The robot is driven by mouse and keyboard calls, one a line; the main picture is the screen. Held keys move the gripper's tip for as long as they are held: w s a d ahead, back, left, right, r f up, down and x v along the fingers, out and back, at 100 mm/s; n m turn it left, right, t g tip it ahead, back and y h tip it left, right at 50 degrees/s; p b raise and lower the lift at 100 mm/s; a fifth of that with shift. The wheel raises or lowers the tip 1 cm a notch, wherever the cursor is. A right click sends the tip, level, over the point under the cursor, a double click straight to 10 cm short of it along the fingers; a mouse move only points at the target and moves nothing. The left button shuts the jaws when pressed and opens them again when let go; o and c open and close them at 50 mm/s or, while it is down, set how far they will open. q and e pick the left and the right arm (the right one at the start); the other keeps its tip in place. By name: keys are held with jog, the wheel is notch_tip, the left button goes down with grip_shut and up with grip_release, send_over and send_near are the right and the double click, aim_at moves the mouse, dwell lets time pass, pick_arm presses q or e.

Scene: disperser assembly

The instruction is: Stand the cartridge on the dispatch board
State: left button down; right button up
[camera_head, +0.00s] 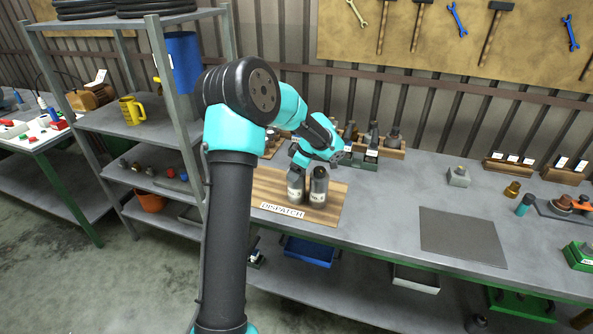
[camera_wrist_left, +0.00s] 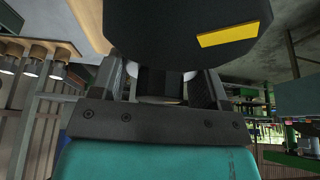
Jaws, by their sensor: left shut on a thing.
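The wooden dispatch board (camera_head: 330,212) lies on the bench with a "DISPATCH" label on its front edge. Two grey cylinders with pale labels are close together over it, a left one (camera_head: 295,192) and a right one (camera_head: 319,190). My left gripper (camera_head: 302,166) is just above them, its fingers mostly hidden by the wrist. In the wrist view the left gripper (camera_wrist_left: 160,90) is shut on a dark cartridge (camera_wrist_left: 185,30) with a yellow patch. I cannot tell which cylinder is the held one, or whether its base touches the board. My right gripper is not in view.
Wooden racks (camera_head: 390,150) with dark parts stand behind the board. A grey mat (camera_head: 460,235) lies to the right, with bare bench between. A metal shelf (camera_head: 150,120) with a yellow mug (camera_head: 132,110) stands left. Blue bin (camera_head: 309,251) sits below the bench.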

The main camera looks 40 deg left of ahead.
pick_arm(q)
jog(key=shift+c, duration=0.6)
grip_release()
jog(key=shift+f, duration=0.1)
jog(key=v, duration=1.2)
